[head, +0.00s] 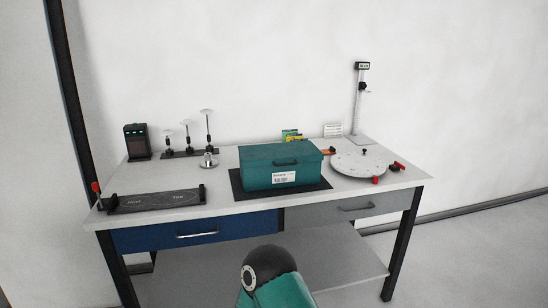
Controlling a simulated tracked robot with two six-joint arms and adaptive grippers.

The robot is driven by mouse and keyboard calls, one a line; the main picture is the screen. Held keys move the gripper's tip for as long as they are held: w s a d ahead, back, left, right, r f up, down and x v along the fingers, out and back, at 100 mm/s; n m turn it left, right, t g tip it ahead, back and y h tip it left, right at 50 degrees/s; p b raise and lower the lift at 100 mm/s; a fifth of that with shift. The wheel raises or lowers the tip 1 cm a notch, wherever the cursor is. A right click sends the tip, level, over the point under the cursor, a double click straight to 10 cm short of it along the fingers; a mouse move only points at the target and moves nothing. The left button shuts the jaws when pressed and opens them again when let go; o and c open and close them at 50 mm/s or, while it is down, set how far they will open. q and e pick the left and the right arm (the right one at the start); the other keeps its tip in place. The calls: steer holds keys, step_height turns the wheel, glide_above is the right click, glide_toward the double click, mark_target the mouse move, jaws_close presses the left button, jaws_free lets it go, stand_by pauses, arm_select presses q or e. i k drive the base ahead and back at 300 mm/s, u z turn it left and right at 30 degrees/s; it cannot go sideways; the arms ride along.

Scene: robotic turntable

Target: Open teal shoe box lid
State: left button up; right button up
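The teal shoe box (257,177) stands upright near the front middle of the workbench, on a black mat (237,187). Its teal lid (270,152) lies shut on top. A dark handle (286,163) shows on the upper front side, and a white label (284,177) is below it. Neither of my grippers is in view, so nothing is seen touching the box or lid. The inside and back of the box are hidden.
A round white turntable (350,168) stands right of the box, before a tall stand (358,105). A black tray (155,200) lies at left. Several small stands (188,140) and a black device (137,142) are behind. The bench (219,199) is clear just left of the mat.

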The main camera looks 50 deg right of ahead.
mark_target(287, 153)
steer(key=z, duration=0.45)
steer(key=i, duration=1.45)
steer(key=z, duration=0.95)
steer(key=i, duration=0.6)
steer(key=z, duration=0.3)
steer(key=k, duration=0.9)
steer(key=z, duration=0.15)
steer(key=i, duration=0.9)
steer(key=u, duration=0.05)
